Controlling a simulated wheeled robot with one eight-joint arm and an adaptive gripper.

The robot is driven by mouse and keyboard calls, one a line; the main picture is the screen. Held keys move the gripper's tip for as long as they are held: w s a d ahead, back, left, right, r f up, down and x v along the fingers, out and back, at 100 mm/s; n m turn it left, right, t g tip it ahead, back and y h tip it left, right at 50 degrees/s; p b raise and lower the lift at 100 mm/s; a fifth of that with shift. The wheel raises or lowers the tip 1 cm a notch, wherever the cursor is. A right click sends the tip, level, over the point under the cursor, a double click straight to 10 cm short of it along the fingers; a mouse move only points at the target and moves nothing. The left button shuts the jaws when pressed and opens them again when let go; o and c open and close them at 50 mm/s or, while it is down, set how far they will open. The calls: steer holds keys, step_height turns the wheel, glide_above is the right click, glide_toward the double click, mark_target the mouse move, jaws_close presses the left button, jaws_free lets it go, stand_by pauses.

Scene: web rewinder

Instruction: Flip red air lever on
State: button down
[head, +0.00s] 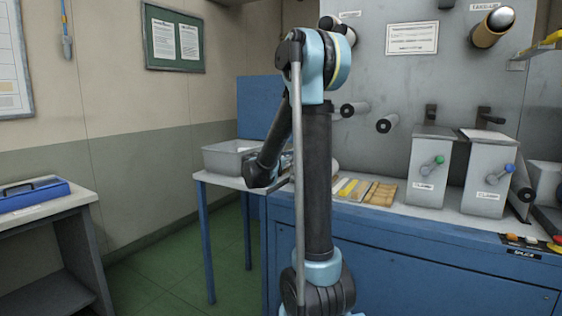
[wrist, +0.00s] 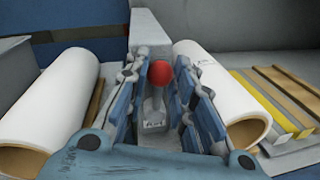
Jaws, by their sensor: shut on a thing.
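The red air lever (wrist: 160,72) shows in the wrist view as a round red knob on a pale metal shaft. It rises from a grey box (wrist: 150,30) with a small white label at the foot of the shaft. My gripper (wrist: 159,80) has its blue-padded fingers on both sides of the lever and is shut on it. The shaft looks about upright in the picture; its exact tilt is hard to judge.
White rolls lie left (wrist: 50,95) and right (wrist: 220,95) of the gripper. Yellow and brown strips (wrist: 275,105) lie farther right. In the head view, boxes with a green-knobbed lever (head: 438,160) and a blue-knobbed lever (head: 509,168) stand on the blue machine's bench. A grey bin (head: 225,160) stands left.

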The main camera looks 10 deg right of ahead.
steer(key=shift+s+d+f+m+y, duration=0.2)
steer(key=shift+s+d+m, duration=0.25)
steer(key=shift+m, duration=0.55)
steer(key=shift+s+d+f+m+y, duration=0.15)
steer(key=shift+s+d+f+m, duration=0.2)
steer(key=shift+m, duration=0.65)
steer(key=shift+s+d+f+m+y, duration=0.15)
steer(key=shift+s+d+m, duration=0.35)
steer(key=shift+m, duration=0.5)
steer(key=c, duration=1.3)
jaws_free()
steer(key=shift+d, duration=0.1)
steer(key=shift+c, duration=0.2)
steer(key=shift+w, duration=0.1)
steer(key=v, duration=1.2)
